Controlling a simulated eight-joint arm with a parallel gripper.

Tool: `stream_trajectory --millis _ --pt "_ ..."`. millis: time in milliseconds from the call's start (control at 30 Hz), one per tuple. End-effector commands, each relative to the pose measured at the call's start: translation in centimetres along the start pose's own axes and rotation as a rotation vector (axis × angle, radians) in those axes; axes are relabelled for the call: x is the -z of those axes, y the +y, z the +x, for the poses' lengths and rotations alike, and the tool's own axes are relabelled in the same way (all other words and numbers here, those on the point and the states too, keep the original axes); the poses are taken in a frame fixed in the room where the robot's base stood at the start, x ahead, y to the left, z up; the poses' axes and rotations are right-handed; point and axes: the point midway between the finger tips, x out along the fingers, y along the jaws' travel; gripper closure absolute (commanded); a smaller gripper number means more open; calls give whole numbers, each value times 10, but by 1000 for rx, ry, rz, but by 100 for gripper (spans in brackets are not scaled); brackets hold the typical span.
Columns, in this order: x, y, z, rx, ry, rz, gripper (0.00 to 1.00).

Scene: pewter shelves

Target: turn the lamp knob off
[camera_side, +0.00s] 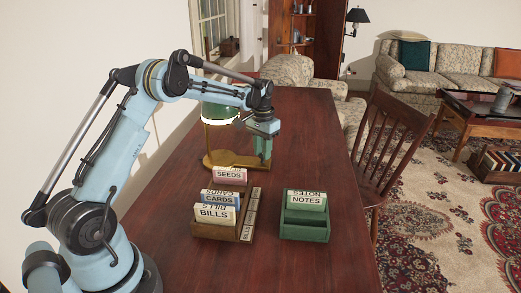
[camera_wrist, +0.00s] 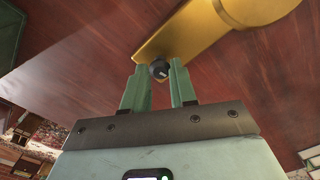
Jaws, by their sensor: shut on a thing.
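The lamp (camera_side: 217,112) stands on the table with a green shade and a brass base (camera_side: 222,159). In the wrist view the brass base (camera_wrist: 185,40) crosses the top of the picture. The dark lamp knob (camera_wrist: 159,69) sits at the base's near end with a light mark on its face. My gripper (camera_wrist: 159,74) has its two green fingers on either side of the knob and is shut on it. In the side view my gripper (camera_side: 264,158) points down at the right end of the base, and there the knob is hidden.
A wooden card box (camera_side: 213,231) with SEEDS, CARDS and BILLS cards stands in front of the lamp. A green box (camera_side: 303,235) with NOTES cards stands to its right. A wooden chair (camera_side: 385,145) is beyond the table's right edge. The table between is clear.

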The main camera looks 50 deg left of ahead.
Motion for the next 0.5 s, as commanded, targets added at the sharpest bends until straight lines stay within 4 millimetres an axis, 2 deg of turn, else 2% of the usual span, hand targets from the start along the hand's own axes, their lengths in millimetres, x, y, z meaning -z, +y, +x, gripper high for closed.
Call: stream_trajectory --millis 500 --pt "0 0 0 0 1 -484 100"
